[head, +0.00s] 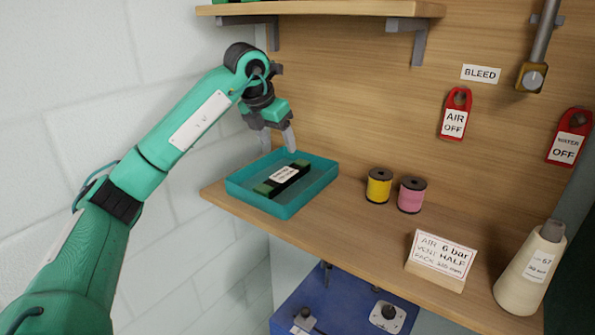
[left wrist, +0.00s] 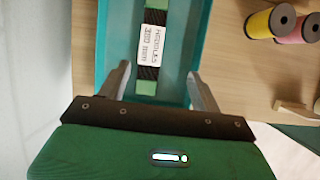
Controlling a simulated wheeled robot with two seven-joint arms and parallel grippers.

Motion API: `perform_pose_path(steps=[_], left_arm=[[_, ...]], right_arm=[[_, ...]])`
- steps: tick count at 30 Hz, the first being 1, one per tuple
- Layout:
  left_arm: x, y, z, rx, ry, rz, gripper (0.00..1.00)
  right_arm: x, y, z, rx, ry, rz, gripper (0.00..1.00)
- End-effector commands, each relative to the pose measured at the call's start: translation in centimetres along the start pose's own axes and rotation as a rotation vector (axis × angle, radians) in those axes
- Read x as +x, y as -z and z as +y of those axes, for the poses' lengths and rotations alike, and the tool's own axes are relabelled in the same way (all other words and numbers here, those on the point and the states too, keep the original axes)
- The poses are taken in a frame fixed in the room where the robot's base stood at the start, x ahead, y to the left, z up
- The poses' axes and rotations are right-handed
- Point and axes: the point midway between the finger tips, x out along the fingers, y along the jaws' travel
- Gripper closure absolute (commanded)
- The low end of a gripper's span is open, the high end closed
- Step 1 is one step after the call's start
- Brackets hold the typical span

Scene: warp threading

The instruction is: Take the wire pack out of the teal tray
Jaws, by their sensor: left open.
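The teal tray (head: 288,207) sits at the left end of the wooden shelf. The wire pack (head: 283,178) lies inside it, a dark bar with green ends and a white label. My left gripper (head: 278,143) is open and empty above the tray, pointing down. In the left wrist view, the two fingertips (left wrist: 158,90) are spread to either side of the pack's near end, and the pack (left wrist: 154,45) runs lengthwise away between the tray walls (left wrist: 104,35). The height between the fingers and the pack is hard to judge. My right gripper is not in view.
A yellow spool (head: 379,186) and a pink spool (head: 412,195) stand right of the tray. A sign card (head: 441,257) and a cream thread cone (head: 530,272) stand further right. An upper shelf (head: 320,9) is above. A blue unit (head: 345,300) is below.

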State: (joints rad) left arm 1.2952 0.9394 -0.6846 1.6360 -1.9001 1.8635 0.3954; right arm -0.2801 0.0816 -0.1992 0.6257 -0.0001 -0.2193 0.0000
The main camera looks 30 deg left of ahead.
Motion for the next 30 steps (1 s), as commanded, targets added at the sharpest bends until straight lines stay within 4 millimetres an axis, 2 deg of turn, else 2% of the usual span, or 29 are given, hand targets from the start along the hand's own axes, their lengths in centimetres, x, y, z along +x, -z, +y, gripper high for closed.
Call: perform_pose_path(steps=[2, 4, 10, 14, 17, 21, 24, 30], left_arm=[[-0.2, 0.1, 0.7, -0.011, -0.021, 0.008, 0.35], [0.5, 0.2, 0.8, -0.013, -0.024, 0.013, 0.35], [4.4, 0.2, 0.8, -0.012, -0.021, 0.014, 0.35], [6.6, 0.2, 0.8, -0.011, -0.02, 0.013, 0.35], [7.7, 0.2, 0.8, -0.01, -0.019, 0.011, 0.35], [8.4, 0.2, 0.9, -0.01, -0.02, 0.01, 0.35], [9.2, 0.2, 1.2, -0.011, -0.02, 0.012, 0.35], [12.1, 0.2, 1.7, -0.011, -0.018, 0.011, 0.35]], right_arm=[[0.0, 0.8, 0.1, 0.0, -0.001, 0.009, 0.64], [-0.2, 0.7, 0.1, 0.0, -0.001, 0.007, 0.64], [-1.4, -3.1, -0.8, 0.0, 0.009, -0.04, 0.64], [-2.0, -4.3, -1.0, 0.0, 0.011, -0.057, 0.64], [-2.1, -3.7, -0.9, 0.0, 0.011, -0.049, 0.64], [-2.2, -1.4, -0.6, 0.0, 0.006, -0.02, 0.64], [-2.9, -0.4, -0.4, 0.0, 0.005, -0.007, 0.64], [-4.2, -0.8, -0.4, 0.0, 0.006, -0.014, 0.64]])
